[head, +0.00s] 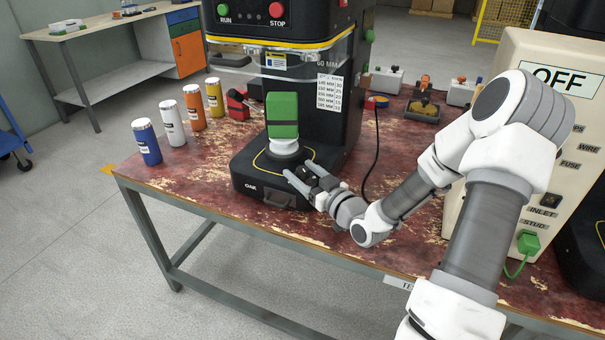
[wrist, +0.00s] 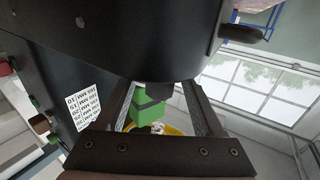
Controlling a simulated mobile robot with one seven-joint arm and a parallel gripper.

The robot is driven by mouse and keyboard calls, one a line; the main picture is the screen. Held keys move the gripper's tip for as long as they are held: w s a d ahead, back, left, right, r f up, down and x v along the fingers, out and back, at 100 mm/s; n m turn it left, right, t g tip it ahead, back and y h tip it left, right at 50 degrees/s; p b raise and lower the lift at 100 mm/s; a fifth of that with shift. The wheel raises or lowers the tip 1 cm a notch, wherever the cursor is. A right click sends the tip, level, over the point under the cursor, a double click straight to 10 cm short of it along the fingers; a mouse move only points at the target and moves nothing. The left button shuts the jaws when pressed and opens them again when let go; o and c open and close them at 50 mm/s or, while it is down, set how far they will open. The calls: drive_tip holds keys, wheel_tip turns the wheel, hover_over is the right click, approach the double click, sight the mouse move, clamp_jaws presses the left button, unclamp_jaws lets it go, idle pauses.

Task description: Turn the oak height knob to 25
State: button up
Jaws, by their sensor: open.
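The black seamer marked OAK (head: 250,186) stands on the worn red bench. A green block (head: 282,114) sits above a pale round plate (head: 284,148) on its base. My gripper (head: 301,175) is open at the front right of that base, its fingers pointing left toward it. In the wrist view my open fingers (wrist: 160,108) flank a small dark piece (wrist: 160,90), with the green block (wrist: 146,108) beyond. I cannot tell whether the dark piece is the height knob or touches the fingers. No knob scale is readable. A millimetre chart (head: 329,92) hangs on the seamer column.
Blue (head: 146,142), white, orange and yellow cans stand left of the seamer. A cream cabinet with an OFF sign (head: 560,79) stands at the right. A black cable (head: 374,155) runs behind my wrist. The bench front left of the base is clear.

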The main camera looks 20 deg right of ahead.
clamp_jaws()
idle(0.4)
